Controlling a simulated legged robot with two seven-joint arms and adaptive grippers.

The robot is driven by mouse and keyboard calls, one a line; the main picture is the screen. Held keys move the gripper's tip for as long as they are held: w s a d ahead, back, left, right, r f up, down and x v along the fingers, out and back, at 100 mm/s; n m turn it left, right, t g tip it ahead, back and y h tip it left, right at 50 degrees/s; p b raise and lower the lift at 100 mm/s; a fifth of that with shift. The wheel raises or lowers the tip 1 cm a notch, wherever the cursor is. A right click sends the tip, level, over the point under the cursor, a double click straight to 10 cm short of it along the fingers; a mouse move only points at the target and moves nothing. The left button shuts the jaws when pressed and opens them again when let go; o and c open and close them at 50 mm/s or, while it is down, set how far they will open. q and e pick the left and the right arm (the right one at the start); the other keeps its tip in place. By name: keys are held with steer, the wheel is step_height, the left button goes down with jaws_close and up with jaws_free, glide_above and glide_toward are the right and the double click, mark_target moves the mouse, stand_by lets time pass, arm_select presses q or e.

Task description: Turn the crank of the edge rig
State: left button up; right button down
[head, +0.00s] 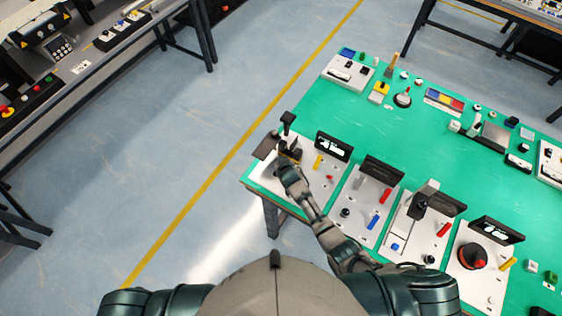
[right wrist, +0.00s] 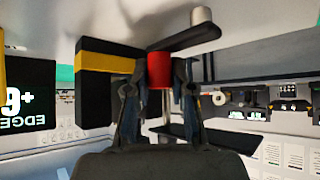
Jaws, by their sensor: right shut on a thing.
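The edge rig is the leftmost rig on the table in the head view, with a white base plate (head: 313,196) and a black sign (head: 334,147). The sign also shows at the left of the right wrist view (right wrist: 25,108), reading "EDGE". My right gripper (head: 289,156) is over the left part of this rig. In the right wrist view its two fingers (right wrist: 158,90) are closed on the sides of a red cylindrical grip (right wrist: 158,70). A black crank arm (right wrist: 187,36) runs from above the grip towards a grey post (right wrist: 201,16). The lower grip is hidden between the fingers. My left gripper is out of view.
The green table (head: 400,130) carries several similar rigs in a row to the right of the edge rig. Smaller parts stand along its far side. The floor (head: 200,130) left of the table is clear. A dark bench (head: 100,65) stands at upper left.

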steer(key=c, duration=1)
jaws_free()
steer(key=shift+o, duration=0.2)
steer(key=shift+s+r, duration=0.1)
steer(key=v, duration=1.1)
steer(key=shift+s+r, duration=0.25)
